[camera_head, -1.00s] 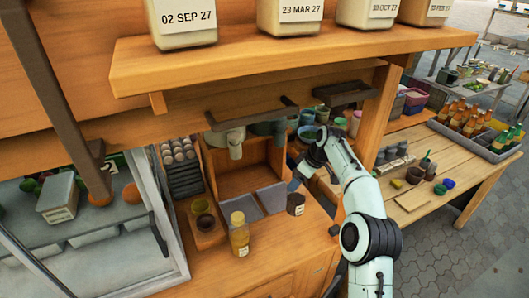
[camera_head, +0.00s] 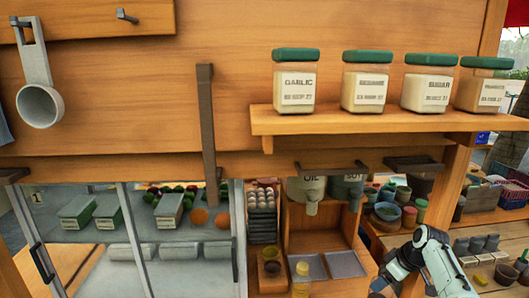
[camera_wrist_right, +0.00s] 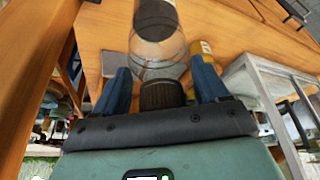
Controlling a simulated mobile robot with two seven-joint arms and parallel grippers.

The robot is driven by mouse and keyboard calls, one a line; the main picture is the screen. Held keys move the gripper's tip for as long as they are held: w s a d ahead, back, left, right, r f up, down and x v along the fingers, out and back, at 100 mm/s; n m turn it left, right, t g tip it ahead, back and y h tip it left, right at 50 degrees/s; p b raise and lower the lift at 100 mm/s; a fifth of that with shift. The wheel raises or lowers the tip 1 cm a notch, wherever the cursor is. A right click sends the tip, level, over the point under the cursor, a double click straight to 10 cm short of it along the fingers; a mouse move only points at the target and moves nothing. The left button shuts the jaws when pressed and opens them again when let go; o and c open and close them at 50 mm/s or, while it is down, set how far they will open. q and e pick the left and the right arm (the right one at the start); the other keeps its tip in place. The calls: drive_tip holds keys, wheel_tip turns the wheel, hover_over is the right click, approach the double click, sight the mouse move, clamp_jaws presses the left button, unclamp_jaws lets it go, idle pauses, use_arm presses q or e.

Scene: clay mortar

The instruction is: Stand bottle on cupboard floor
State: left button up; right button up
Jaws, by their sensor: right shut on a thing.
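In the right wrist view, my right gripper (camera_wrist_right: 163,88) is shut on a bottle (camera_wrist_right: 155,50) with a brown ridged cap and a clear body with dark contents. The cap is between the blue fingers and the body points away from the hand. In the head view, my right arm (camera_head: 432,262) is at the lower right; its gripper and the held bottle are at or below the bottom edge and hard to see. A bottle of yellow liquid (camera_head: 301,288) stands on the counter, and it also shows in the right wrist view (camera_wrist_right: 204,50). I cannot pick out the cupboard floor.
An open wooden box (camera_head: 318,241) with grey trays stands beside the egg rack (camera_head: 263,212). A glass-fronted cabinet (camera_head: 150,230) is at the left. Labelled jars (camera_head: 368,85) line the shelf (camera_head: 400,122) above. Bowls and cups crowd the right.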

sight(376, 296)
drive_tip(key=shift+s+a+f, duration=0.1)
drive_tip(key=shift+s+a, duration=0.2)
drive_tip(key=shift+s, duration=0.3)
drive_tip(key=shift+s+a+f, duration=0.1)
drive_tip(key=shift+s+a, duration=0.15)
drive_tip(key=shift+s, duration=0.3)
drive_tip(key=shift+m, duration=0.6)
drive_tip(key=a+f, duration=0.2)
drive_tip(key=f, duration=0.1)
drive_tip(key=shift+s+a, duration=0.2)
drive_tip(key=shift+s, duration=0.2)
drive_tip(key=s+a+f+m+h, duration=0.2)
drive_tip(key=s+a+f+m, duration=0.3)
drive_tip(key=s+a+f, duration=0.9)
drive_tip(key=shift+a+f+m+t, duration=0.2)
drive_tip(key=shift+f+m+t, duration=0.1)
drive_tip(key=shift+f+t, duration=0.1)
drive_tip(key=shift+w+r, duration=0.1)
drive_tip(key=shift+r, duration=0.05)
